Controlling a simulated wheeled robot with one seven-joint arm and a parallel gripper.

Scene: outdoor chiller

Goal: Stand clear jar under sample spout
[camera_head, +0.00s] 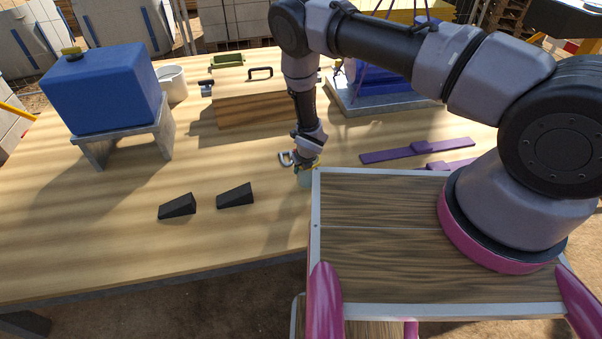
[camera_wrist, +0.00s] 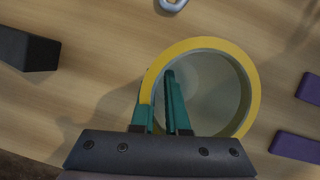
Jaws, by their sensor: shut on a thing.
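The jar (camera_head: 304,179) is at the table's near side, beside my body's deck, partly hidden by my gripper (camera_head: 304,163). In the wrist view it shows from above as a round, pale grey-green jar with a yellow rim (camera_wrist: 254,88). My gripper (camera_wrist: 157,108) is shut on the jar's wall, one green finger inside and one outside. The jar looks upright; I cannot tell whether it touches the table. A blue tank (camera_head: 108,88) with a yellow cap stands on a grey stand (camera_head: 150,143) at left. I cannot make out the sample spout.
Two black wedges (camera_head: 177,206) lie left of the jar, and a metal ring (camera_head: 286,158) lies just behind it. A wooden box (camera_head: 252,110), a white bucket (camera_head: 173,84) and a blue unit (camera_head: 378,88) stand farther back. Purple strips (camera_head: 417,151) lie right. The front-left table is clear.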

